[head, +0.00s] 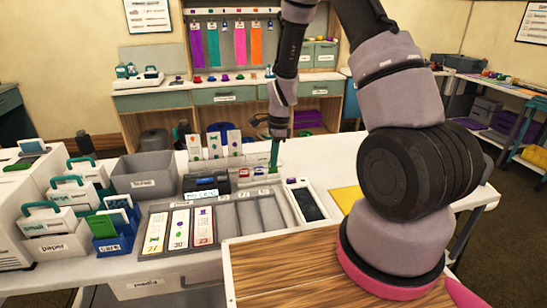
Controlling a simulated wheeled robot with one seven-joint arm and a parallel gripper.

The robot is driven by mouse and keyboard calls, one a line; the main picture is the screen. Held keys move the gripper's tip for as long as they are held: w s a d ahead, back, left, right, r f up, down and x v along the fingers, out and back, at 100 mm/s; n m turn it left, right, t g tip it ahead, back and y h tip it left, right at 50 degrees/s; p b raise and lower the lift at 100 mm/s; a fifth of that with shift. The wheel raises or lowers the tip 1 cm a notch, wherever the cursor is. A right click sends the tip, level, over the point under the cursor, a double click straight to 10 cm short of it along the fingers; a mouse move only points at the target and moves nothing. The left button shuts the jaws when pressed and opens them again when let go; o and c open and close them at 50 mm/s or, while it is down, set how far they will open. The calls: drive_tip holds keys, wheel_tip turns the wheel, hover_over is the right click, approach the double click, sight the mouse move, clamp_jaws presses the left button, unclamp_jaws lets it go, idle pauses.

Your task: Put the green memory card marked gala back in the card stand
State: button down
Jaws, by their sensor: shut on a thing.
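My gripper (272,138) is at the back of the white table, fingers pointing down. It is shut on a narrow green piece (274,156), seen nearly edge-on and held upright. No gala mark can be read on it. Just below and left of it is a low rack (258,181) with several small white pieces with coloured tops; I cannot tell whether the green piece touches it. A blue stand (113,243) at the left, with a white label, holds green and white cards. I cannot tell which of these is the card stand.
A grey tray (240,215) with tall picture cards lies in the middle, and a phone-like device (306,203) lies to its right. A grey bin (144,177) and white boxes (52,221) stand left. Upright cards (234,142) stand left of my gripper. The table's right end is fairly clear.

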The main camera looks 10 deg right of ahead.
drive_tip(key=shift+f, duration=0.6)
drive_tip(key=c, duration=0.9)
unclamp_jaws()
drive_tip(key=shift+c, duration=0.2)
drive_tip(key=shift+r, duration=0.1)
wheel_tip(320, 180, up, 10)
drive_tip(key=d, duration=0.1)
drive_tip(key=shift+d+r, duration=0.15)
drive_tip(key=shift+r, duration=0.1)
